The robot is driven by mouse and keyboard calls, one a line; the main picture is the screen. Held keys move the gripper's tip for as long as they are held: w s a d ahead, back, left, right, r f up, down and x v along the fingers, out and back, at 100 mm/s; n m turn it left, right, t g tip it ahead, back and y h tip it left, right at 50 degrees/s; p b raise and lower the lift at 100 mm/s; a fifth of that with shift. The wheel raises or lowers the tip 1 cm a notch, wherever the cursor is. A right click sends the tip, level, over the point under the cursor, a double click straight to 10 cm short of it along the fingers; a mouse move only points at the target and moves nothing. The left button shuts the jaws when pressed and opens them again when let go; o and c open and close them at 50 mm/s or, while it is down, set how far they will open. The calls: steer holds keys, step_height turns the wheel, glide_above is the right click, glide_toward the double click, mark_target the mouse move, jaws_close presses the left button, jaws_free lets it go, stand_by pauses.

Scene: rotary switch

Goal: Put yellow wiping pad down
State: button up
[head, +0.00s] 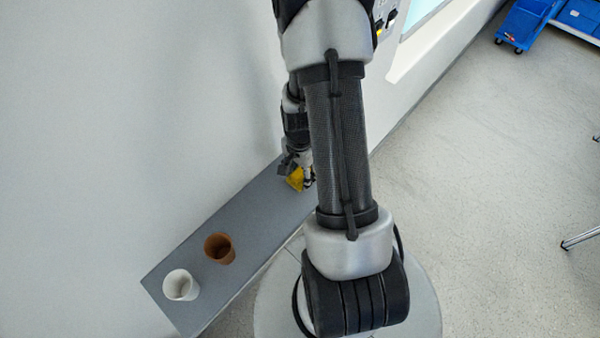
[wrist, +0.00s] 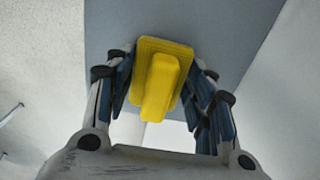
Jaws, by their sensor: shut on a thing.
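The yellow wiping pad (wrist: 162,72) is a flat yellow pad with a raised grip bar. In the wrist view it sits between the two fingers of my gripper (wrist: 160,95), which is shut on it. In the head view the yellow pad (head: 296,179) shows at my gripper (head: 303,178), over the far part of the grey shelf (head: 200,255). My arm partly hides this spot. I cannot tell whether the pad touches the shelf surface.
A brown cup (head: 219,248) and a white cup (head: 181,285) stand on the near part of the shelf. The shelf runs along the white wall (head: 130,120). Blue carts (head: 527,22) stand far off at the top right. Bare shelf lies between the brown cup and the pad.

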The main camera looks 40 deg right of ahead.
steer(key=shift+f, duration=0.2)
steer(key=o, duration=1)
steer(key=shift+r, duration=0.1)
steer(key=shift+c, duration=0.2)
steer(key=shift+r, duration=0.1)
steer(key=w+a+r+n+p, duration=0.1)
steer(key=a+r+n+p, duration=0.15)
steer(key=r, duration=1.55)
steer(key=s+a+r+n+t, duration=0.2)
steer(key=s+a+r+n, duration=0.3)
steer(key=a+r+n, duration=0.2)
steer(key=s+a+r+n+t, duration=0.2)
steer(key=s+a+r+n, duration=0.3)
steer(key=a+r+n, duration=0.2)
steer(key=a+r, duration=0.2)
steer(key=a, duration=0.1)
steer(key=shift+s+a+r+n+t+b, duration=0.15)
steer(key=shift+s+r+n+t+b, duration=0.05)
steer(key=shift+r+n+t+b, duration=0.15)
